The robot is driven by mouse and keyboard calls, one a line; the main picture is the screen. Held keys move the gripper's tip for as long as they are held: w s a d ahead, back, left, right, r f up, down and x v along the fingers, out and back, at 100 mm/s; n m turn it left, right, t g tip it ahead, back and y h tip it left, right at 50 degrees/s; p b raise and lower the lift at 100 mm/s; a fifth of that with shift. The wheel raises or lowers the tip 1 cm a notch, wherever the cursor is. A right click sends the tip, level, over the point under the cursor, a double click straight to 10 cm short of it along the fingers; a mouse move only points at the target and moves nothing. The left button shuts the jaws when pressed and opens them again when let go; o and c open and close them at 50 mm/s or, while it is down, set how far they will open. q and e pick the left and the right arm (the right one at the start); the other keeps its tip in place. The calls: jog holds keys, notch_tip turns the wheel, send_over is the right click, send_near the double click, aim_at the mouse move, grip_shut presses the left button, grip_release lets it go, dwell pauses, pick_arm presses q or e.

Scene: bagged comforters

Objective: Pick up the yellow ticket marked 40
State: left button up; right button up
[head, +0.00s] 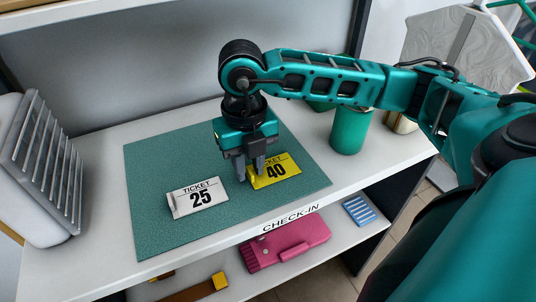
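The yellow ticket marked 40 (283,174) lies on the green mat (152,232), toward its right side. A white ticket marked 25 (197,198) lies to its left on the same mat. My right gripper (249,175) points down at the left end of the yellow ticket, with its two fingers apart. One finger covers part of the ticket's left end and the start of its printed word. I cannot tell whether the fingertips touch the ticket. My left gripper is not in view.
A green cylindrical container (350,131) stands on the counter to the right, beneath my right arm. A white box with a wire rack (45,165) stands at the left. A lower shelf holds a pink case (285,242) and a blue striped item (360,211).

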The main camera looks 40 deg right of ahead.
grip_shut()
